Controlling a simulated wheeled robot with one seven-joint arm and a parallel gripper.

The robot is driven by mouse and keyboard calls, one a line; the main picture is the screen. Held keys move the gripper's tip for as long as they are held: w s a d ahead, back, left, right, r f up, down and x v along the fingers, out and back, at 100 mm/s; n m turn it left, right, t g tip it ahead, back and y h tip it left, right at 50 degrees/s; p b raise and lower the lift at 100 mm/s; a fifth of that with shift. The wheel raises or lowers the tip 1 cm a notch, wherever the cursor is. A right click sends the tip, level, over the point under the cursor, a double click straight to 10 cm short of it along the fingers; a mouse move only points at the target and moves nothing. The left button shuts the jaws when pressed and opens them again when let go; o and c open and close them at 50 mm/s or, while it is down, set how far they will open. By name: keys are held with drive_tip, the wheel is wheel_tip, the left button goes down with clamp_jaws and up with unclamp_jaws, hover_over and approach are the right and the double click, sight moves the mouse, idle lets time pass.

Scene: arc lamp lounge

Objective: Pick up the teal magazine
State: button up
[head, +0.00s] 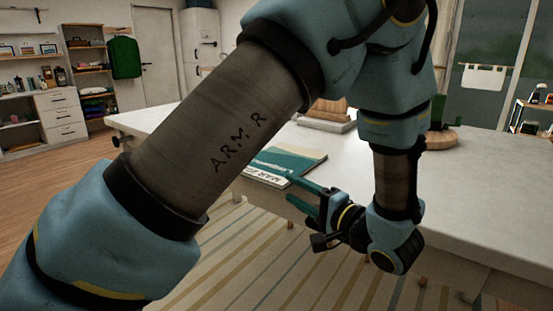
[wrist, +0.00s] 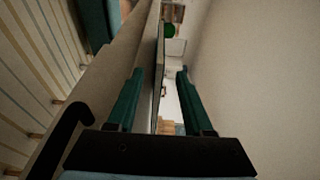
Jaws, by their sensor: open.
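In the wrist view my gripper (wrist: 158,73) has nothing clamped. A thin edge-on strip runs between its fingers there, and I cannot tell for sure whether it is the magazine.
The white table (head: 480,190) spans the middle and right. A stack of boards (head: 328,115) and a round wooden base (head: 440,137) stand farther back on it. A striped rug (head: 280,260) lies in front. Shelves and drawers (head: 60,117) are far left.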

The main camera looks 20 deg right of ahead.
sight(286, 185)
drive_tip(key=x, duration=0.4)
drive_tip(key=shift+w+a, duration=0.1)
drive_tip(key=shift+w, duration=0.1)
drive_tip(key=shift+a+p+x, duration=0.15)
drive_tip(key=shift+p+x, duration=0.2)
drive_tip(key=shift+x, duration=1)
drive_tip(key=shift+a+p+x, duration=0.2)
drive_tip(key=shift+p+x, duration=0.15)
drive_tip(key=shift+x, duration=1)
drive_tip(key=shift+s, duration=0.1)
drive_tip(key=shift+c, duration=0.2)
clamp_jaws()
